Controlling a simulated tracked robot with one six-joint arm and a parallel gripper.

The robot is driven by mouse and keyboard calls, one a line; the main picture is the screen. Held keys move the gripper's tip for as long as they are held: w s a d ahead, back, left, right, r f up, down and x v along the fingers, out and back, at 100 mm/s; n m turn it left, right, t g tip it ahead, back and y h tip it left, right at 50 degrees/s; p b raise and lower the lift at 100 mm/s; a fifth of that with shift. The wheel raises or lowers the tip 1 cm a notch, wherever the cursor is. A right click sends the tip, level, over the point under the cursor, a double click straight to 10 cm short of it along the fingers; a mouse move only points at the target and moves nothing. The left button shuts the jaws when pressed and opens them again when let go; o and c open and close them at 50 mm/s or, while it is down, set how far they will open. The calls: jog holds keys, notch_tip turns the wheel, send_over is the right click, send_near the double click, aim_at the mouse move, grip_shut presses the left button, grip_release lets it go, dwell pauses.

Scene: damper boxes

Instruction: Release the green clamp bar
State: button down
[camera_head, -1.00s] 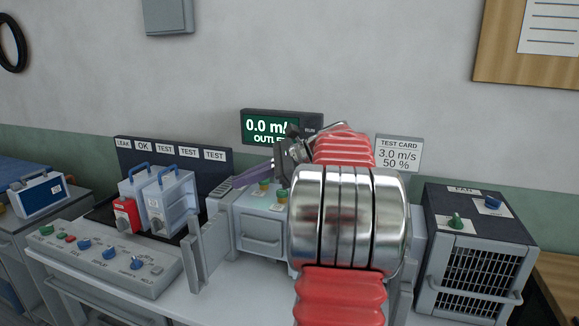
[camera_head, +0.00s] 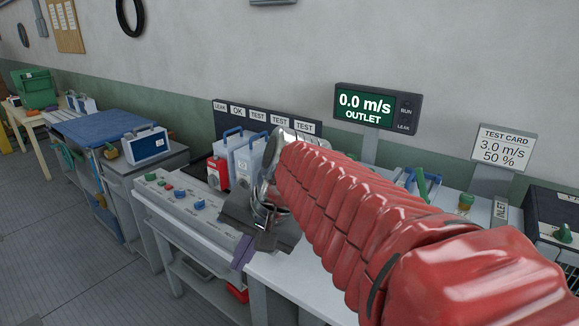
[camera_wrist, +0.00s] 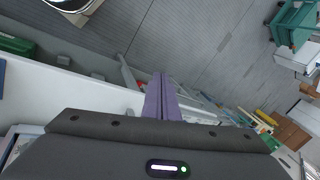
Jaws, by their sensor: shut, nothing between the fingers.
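My gripper (camera_head: 242,254) points down past the front of the bench in the head view, near the grey control panel. Its purple fingers are shut together and empty, and they also show shut in the wrist view (camera_wrist: 161,97). A green upright piece (camera_head: 421,185) stands on the bench behind my red arm, right of the display; I cannot tell whether it is the clamp bar. My gripper is well to the left of it. A green piece (camera_wrist: 16,45) also shows at the left edge of the wrist view. My arm hides much of the middle of the bench.
White boxes with blue handles (camera_head: 250,158) and a red box (camera_head: 217,173) stand by the labelled board. The display (camera_head: 377,106) reads 0.0 m/s. A test card (camera_head: 503,147) stands at right. Open floor (camera_head: 60,240) lies left of the bench.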

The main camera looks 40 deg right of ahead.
jog(key=s+a+f+n+h, duration=0.1)
jog(key=s+a+f+n, duration=0.1)
jog(key=s+n, duration=0.2)
jog(key=s+a+f+n+t+h, duration=0.1)
jog(key=s+a+f+n, duration=0.2)
jog(key=s+n, duration=0.1)
jog(key=shift+s+f+n+h, duration=0.25)
jog(key=shift+f+n+h, duration=0.05)
jog(key=shift+n, duration=0.5)
